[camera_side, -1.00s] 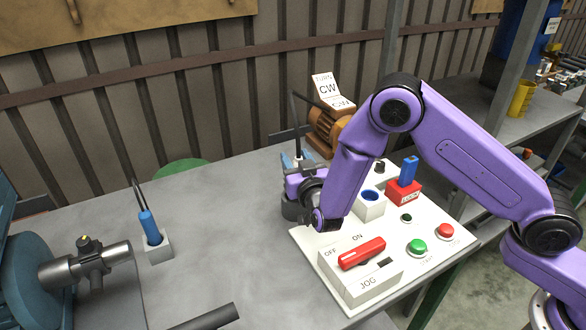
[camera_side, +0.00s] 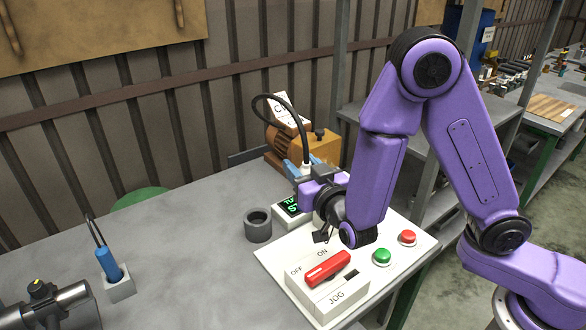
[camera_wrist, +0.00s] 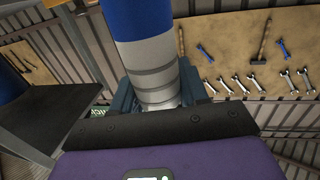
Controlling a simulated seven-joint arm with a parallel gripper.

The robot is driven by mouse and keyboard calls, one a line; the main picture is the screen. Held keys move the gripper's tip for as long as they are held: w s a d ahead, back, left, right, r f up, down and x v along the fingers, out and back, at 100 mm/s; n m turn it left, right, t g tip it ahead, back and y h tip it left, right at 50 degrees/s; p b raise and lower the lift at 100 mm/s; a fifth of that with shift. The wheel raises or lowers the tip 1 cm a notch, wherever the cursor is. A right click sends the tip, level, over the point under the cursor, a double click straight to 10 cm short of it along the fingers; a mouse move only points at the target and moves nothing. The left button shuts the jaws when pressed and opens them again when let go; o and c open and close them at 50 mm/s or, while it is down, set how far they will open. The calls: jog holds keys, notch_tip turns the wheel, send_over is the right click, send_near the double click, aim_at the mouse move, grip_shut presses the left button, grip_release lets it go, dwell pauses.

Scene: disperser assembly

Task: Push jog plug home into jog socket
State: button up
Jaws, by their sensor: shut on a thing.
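My gripper (camera_side: 305,178) is shut on the jog plug, over the back part of the white control panel (camera_side: 345,245). In the wrist view the jog plug (camera_wrist: 155,70) is a ringed grey-white cylinder with a blue part, between the dark fingers. Its black cable (camera_side: 297,112) loops up and left in the side view. Most of the plug is hidden there by my wrist. The jog socket is hidden behind my gripper and arm, so I cannot tell whether the plug touches it or how deep it sits.
An empty grey ring holder (camera_side: 258,226) stands left of the panel. A green-lit display (camera_side: 290,206) is beside my gripper. The red switch (camera_side: 327,268), green button (camera_side: 382,256) and red button (camera_side: 408,237) are in front. A motor (camera_side: 285,150) stands behind. The left bench is mostly clear.

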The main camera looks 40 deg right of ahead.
jog(key=w+d+f, duration=0.1)
jog(key=w+d, duration=0.2)
jog(key=d, duration=0.8)
jog(key=shift+f, duration=0.35)
jog(key=shift+f, duration=2.9)
jog(key=shift+f, duration=2.05)
jog(key=o, duration=1.3)
jog(key=shift+s, duration=0.2)
